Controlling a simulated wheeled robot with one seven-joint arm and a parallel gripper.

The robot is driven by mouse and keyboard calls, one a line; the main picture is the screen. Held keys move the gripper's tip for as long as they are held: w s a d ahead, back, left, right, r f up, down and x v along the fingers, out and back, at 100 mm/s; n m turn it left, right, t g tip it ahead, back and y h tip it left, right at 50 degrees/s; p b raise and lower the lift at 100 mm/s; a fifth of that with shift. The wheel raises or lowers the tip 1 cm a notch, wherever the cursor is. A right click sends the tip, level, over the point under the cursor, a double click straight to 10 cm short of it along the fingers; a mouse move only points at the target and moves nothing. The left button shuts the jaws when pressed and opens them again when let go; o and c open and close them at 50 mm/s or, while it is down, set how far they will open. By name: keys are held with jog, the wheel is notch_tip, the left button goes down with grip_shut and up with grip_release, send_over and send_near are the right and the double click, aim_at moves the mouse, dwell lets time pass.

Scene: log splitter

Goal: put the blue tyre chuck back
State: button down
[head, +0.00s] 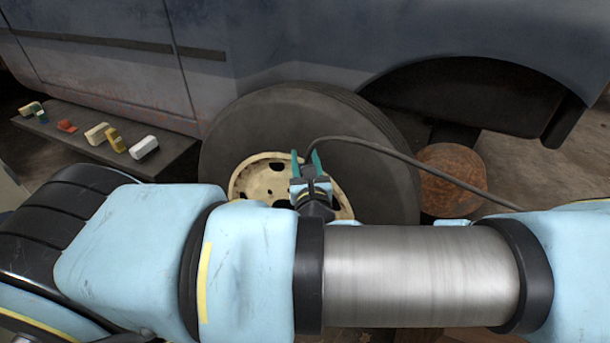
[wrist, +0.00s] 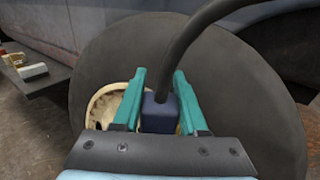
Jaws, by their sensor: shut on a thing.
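My gripper (head: 307,160) has teal fingers and is shut on the blue tyre chuck (wrist: 158,114). The chuck shows in the wrist view as a dark blue block between the fingers. A black hose (head: 400,157) runs from it up and away to the right; it also shows in the wrist view (wrist: 200,22). The gripper is in front of a large black tyre (head: 235,130) with a cream rim (head: 262,172). The chuck's far end is hidden, so I cannot tell whether it touches the wheel.
A round rusty-brown block (head: 452,178) stands right of the tyre. The grey-blue vehicle body (head: 290,50) spans the back. My arm hides much of the foreground.

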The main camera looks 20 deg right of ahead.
jog(key=shift+f, duration=2.1)
jog(key=shift+f, duration=0.1)
jog(key=shift+f, duration=0.15)
jog(key=shift+c, duration=2.2)
grip_release()
